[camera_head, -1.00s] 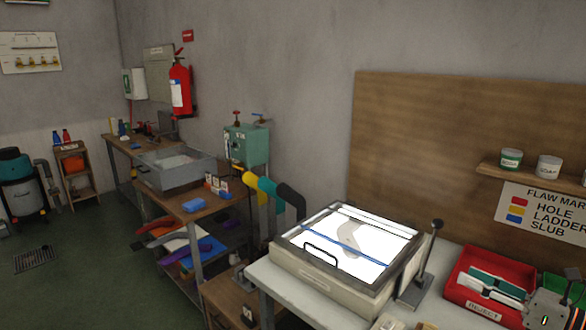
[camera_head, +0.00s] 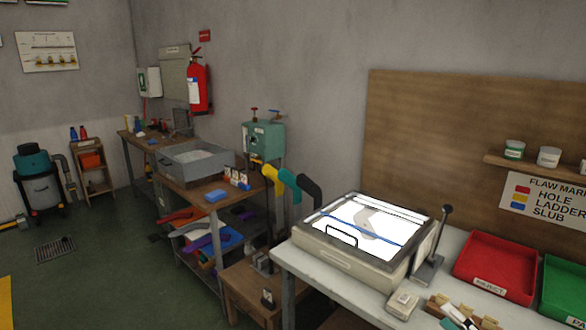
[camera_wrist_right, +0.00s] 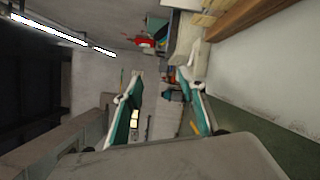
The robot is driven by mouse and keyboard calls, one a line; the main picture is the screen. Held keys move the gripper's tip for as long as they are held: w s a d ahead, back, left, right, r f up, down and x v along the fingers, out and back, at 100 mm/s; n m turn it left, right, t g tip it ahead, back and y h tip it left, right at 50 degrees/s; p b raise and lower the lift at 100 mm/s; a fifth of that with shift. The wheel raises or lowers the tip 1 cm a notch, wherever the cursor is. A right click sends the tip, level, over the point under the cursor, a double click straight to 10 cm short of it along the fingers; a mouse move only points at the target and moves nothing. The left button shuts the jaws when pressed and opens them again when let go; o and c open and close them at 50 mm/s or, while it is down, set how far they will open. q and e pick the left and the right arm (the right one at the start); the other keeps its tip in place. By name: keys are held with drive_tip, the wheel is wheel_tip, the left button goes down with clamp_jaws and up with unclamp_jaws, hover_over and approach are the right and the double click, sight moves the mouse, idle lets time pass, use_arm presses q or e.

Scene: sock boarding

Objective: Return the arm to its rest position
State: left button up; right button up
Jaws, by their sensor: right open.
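My right gripper (camera_wrist_right: 163,98) is open in the right wrist view. Its two teal and white fingers stand apart with nothing held between them. In the head view I cannot make the right gripper out clearly. My left gripper is in neither current view. A grey sock-like shape (camera_head: 367,222) lies on the lit face of the light box (camera_head: 347,266) on the white bench, partly under a blue bar.
A red reject tray (camera_head: 519,291) and a green tray (camera_head: 562,287) stand on the white bench (camera_head: 335,295) at right. A lever stand (camera_head: 428,268) is beside the light box. Colored bent forms (camera_head: 306,190) rise behind it.

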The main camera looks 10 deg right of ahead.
drive_tip(key=s+a+f+m+g+h, duration=0.1)
drive_tip(key=s+a+f+m+g, duration=0.2)
drive_tip(key=s+a+f+m, duration=0.5)
drive_tip(key=s+a+f+m+g+h, duration=0.2)
drive_tip(key=s+a+f+m, duration=0.6)
drive_tip(key=a+f+m, duration=0.5)
wheel_tip(320, 180, down, 3)
drive_tip(key=shift+a+g, duration=0.45)
drive_tip(key=shift+g, duration=0.45)
